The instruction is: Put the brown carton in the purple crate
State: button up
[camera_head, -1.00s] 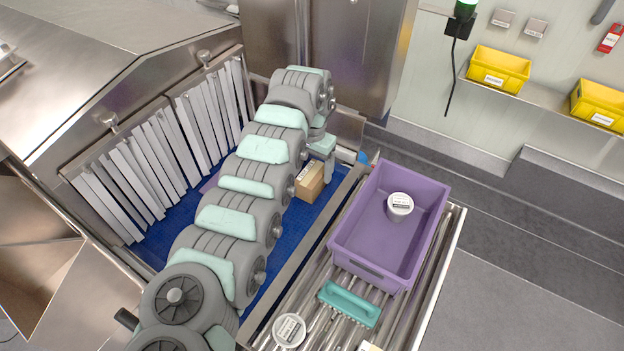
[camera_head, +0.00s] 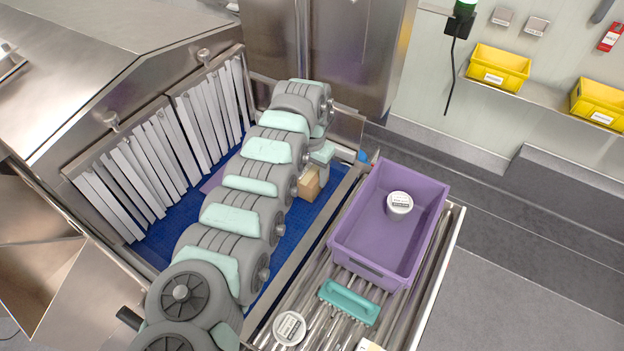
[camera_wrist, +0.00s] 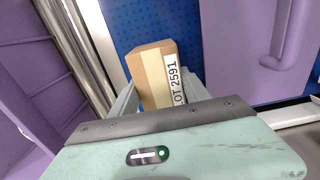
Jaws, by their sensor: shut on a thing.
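The brown carton (camera_head: 308,186) is at the right side of the blue belt, partly hidden by my arm in the head view. In the wrist view the carton (camera_wrist: 148,68) shows a pale tape strip and a white lot label. My gripper (camera_wrist: 155,88) is shut on it, with one finger on each side; in the head view my gripper (camera_head: 318,178) is at the carton. I cannot tell if the carton touches the belt. The purple crate (camera_head: 352,250) stands on the rollers to the right and holds a white round tub (camera_head: 399,203).
A teal handled block (camera_head: 349,302) and another white tub (camera_head: 289,328) are on the rollers (camera_head: 400,312) in front of the crate. A metal rail (camera_head: 305,255) separates belt and rollers. Grey strip curtains (camera_head: 150,165) hang left. A purple thing (camera_wrist: 255,40) lies right of the carton in the wrist view.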

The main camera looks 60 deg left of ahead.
grip_shut()
